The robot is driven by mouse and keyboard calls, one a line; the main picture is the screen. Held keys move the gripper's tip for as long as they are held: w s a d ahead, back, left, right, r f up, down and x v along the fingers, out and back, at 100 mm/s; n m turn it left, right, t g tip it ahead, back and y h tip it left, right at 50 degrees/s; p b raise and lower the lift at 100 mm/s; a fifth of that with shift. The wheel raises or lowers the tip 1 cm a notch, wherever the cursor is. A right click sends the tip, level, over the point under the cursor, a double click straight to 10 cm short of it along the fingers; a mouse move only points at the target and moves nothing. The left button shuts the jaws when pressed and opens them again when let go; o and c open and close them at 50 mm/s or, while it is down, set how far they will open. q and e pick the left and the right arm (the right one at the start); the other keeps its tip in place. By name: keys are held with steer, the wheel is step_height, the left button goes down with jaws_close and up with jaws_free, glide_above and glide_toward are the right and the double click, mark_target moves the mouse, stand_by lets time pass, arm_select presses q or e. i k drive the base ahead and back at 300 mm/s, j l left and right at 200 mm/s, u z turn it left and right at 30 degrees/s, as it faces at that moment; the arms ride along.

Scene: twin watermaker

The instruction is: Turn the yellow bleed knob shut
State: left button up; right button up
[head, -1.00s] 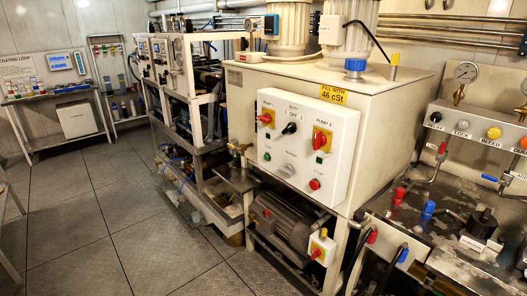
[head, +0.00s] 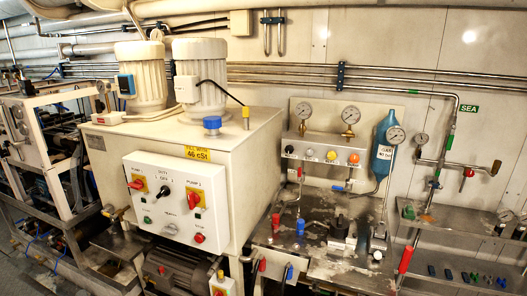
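The yellow bleed knob (head: 331,155) is on the front of a pale valve panel (head: 322,141), right of centre in the head view. It is small and round, and I cannot tell how far it is turned. A white knob (head: 310,152) and a black knob (head: 289,149) are to its left, and an orange knob (head: 353,158) is to its right. Two round gauges stand on the panel's top, the nearer one to the knob being this gauge (head: 351,115). Neither of my grippers is in view.
A white tank cabinet (head: 247,140) with a switch box (head: 177,203) stands left of the panel. A blue cylinder (head: 382,158) hangs right of it. Below is a metal worktop (head: 330,268) with pipes, red and blue fittings and a black part. The space before the knobs looks clear.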

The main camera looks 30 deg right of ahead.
mark_target(332, 156)
steer(key=z, duration=1.35)
steer(key=i, duration=0.1)
steer(key=u, duration=0.05)
